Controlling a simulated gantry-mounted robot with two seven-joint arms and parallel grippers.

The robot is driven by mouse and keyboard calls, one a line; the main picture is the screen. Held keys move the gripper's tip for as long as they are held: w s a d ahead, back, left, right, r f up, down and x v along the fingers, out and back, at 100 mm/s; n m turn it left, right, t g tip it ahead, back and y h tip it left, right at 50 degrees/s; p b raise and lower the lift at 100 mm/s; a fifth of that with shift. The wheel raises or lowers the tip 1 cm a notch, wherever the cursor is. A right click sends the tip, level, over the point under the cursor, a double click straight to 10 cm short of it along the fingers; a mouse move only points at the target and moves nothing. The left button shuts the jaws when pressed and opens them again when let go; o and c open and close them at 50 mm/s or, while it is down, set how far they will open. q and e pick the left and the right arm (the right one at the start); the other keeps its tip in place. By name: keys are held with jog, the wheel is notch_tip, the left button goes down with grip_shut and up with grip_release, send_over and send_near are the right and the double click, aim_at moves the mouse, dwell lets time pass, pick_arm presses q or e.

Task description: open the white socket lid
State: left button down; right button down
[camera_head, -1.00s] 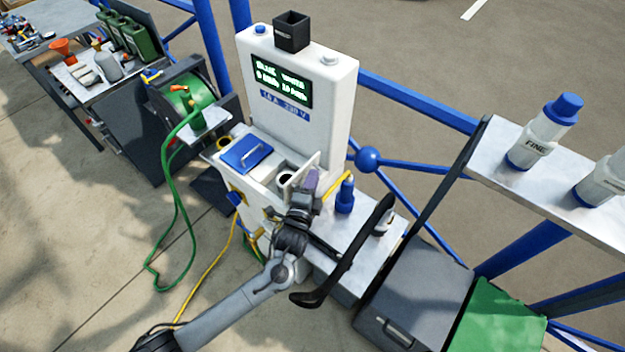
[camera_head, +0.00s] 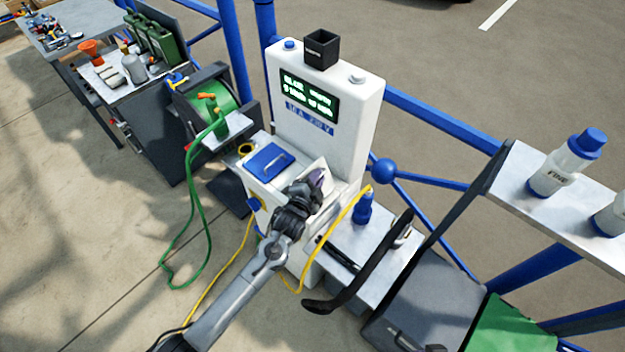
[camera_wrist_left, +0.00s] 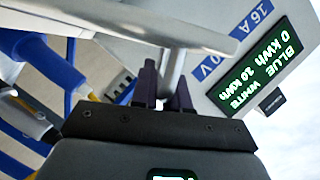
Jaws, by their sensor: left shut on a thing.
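The fingers of my left gripper (camera_wrist_left: 166,88) are shut on that grip. The socket mouth is hidden in the head view. My right gripper is not in view.
A blue lid (camera_head: 270,160) with a handle lies beside the socket. A blue plug (camera_head: 363,208) stands on the metal shelf at right, near a yellow cable (camera_head: 350,212). A long black curved bar (camera_head: 362,280) crosses in front of the shelf.

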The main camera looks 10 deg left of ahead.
pick_arm(q)
jog(key=shift+w+a, duration=0.1)
dwell(0.4)
jog(key=c, duration=1.2)
grip_release()
jog(key=p+v, duration=0.1)
jog(key=v, duration=1)
